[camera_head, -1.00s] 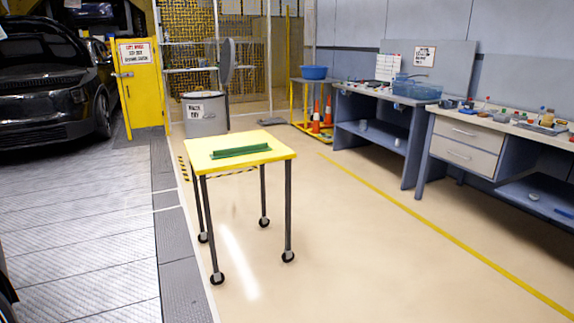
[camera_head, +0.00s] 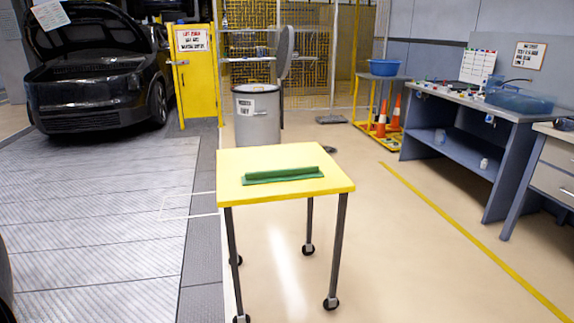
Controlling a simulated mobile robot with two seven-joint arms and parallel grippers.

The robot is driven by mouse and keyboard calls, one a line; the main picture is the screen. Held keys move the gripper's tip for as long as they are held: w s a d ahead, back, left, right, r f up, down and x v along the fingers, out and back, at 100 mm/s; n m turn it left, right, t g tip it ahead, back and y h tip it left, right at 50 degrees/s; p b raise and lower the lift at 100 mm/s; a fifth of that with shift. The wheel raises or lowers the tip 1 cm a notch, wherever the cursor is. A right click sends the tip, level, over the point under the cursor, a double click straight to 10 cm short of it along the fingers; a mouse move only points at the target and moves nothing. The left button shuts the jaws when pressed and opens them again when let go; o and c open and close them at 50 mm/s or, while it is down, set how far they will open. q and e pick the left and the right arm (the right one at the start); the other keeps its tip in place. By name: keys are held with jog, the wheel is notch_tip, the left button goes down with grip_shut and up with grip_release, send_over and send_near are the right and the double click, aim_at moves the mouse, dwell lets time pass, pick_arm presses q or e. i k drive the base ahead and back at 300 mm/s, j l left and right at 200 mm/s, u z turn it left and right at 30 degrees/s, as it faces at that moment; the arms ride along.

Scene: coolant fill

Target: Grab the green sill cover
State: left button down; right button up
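The green sill cover (camera_head: 283,175) is a long, narrow piece lying flat on top of the yellow table (camera_head: 285,157). The table is small and square, with dark legs on casters, and it stands on the open floor ahead of me. The cover lies roughly crosswise on the table top, with bare yellow surface around it. Neither of my grippers shows in the head view.
A grey bin (camera_head: 257,122) with its lid raised stands behind the table. A black car (camera_head: 95,90) with its hood up is at the left. Workbenches (camera_head: 452,147) line the right wall. Orange cones (camera_head: 382,118) stand at the back right. The floor around the table is clear.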

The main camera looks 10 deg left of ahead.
aim_at(261, 177)
jog(key=i+u, duration=0.25)
jog(key=i, duration=0.15)
jog(key=i+l+u, duration=0.5)
jog(key=i, duration=0.2)
jog(key=j, duration=0.1)
